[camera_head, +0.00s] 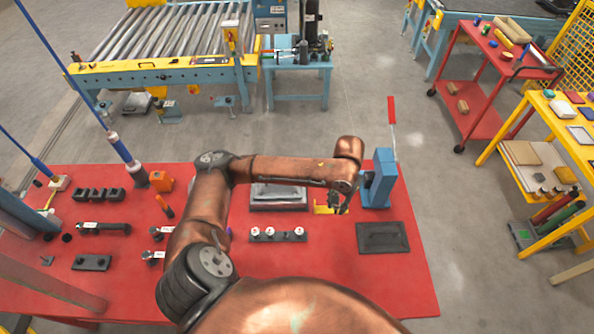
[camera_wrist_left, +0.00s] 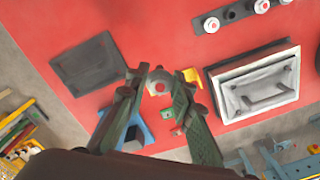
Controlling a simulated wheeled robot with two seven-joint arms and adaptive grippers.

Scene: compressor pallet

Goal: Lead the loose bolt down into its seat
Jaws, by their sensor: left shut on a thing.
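My left gripper (camera_head: 338,205) is above the red table between the grey block and the blue stand. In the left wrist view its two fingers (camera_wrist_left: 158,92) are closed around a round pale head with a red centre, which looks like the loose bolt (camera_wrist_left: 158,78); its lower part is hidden. A dark strip (camera_head: 278,239) stands to the left and nearer in the head view. It carries three similar white-and-red heads, with one dark bare spot (camera_wrist_left: 230,14) between them. The held bolt is clear of this strip. My right gripper is not in view.
A grey block (camera_head: 278,197) lies behind the strip. A yellow piece (camera_head: 324,209) is close beside the gripper. A blue stand (camera_head: 381,177) with a red-tipped lever rises to its right. A dark plate (camera_head: 383,238) lies flat nearby. Bare red table separates strip and plate.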

